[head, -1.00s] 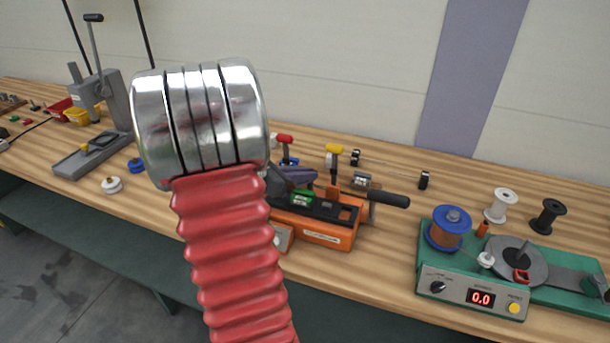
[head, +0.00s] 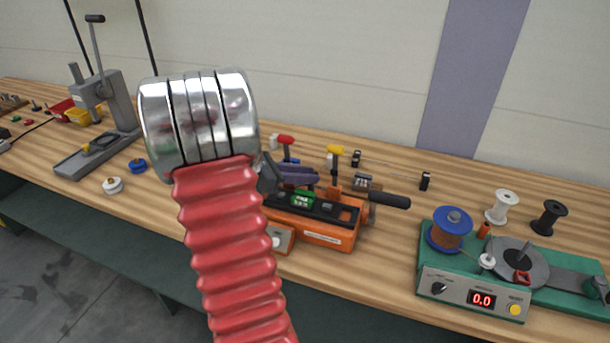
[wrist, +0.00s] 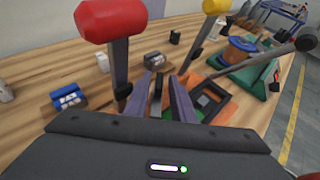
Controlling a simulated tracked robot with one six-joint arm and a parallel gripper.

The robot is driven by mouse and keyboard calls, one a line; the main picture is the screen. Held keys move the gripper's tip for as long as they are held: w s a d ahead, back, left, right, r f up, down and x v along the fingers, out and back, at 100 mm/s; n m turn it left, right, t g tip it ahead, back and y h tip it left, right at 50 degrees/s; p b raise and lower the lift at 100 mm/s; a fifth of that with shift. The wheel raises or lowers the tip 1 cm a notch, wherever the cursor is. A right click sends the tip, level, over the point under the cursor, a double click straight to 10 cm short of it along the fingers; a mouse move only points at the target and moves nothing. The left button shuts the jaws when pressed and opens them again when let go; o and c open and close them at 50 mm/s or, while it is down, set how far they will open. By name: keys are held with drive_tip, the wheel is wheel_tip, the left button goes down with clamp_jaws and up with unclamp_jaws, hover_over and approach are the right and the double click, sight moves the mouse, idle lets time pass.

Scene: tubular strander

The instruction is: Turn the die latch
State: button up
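An orange bench device (head: 325,235) with a black top and a green display (head: 303,199) stands on the bench. A red-capped lever (head: 284,140) and a yellow-capped lever (head: 336,150) rise behind it. They also show in the wrist view, the red cap (wrist: 108,18) left and the yellow cap (wrist: 216,6) right. A black-handled bar (head: 385,199) sticks out to the right. I cannot tell which part is the die latch. My gripper (wrist: 163,82) has its purple fingers a little apart, with nothing seen held. It hovers over the device; my arm hides its left part.
A green winder (head: 470,280) reading 0.0 stands at the right, with white (head: 502,205) and black (head: 548,217) spools behind it. A grey lever press (head: 100,110) is at the left. The front of the bench between device and winder is clear.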

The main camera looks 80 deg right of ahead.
drive_tip(key=shift+n+h, duration=0.3)
drive_tip(key=shift+h, duration=0.1)
drive_tip(key=shift+s+a+n+t+h, duration=0.1)
drive_tip(key=shift+s+n+t+h, duration=0.05)
drive_tip(key=shift+n+t+h, duration=0.9)
drive_tip(key=shift+w+a+r+n+t, duration=0.15)
drive_tip(key=shift+w+a+n+t, duration=0.05)
drive_tip(key=shift+n+t, duration=0.05)
drive_tip(key=w+a+r+m+t+y, duration=0.1)
drive_tip(key=w+a, duration=0.3)
drive_tip(key=a, duration=0.5)
drive_tip(key=w+a+r+m+t+y, duration=0.1)
drive_tip(key=w+a, duration=0.3)
drive_tip(key=a, duration=0.5)
drive_tip(key=w+a+r+m+t+y, duration=0.2)
drive_tip(key=w+a, duration=0.3)
drive_tip(key=a, duration=0.4)
drive_tip(key=shift+m+t, duration=0.8)
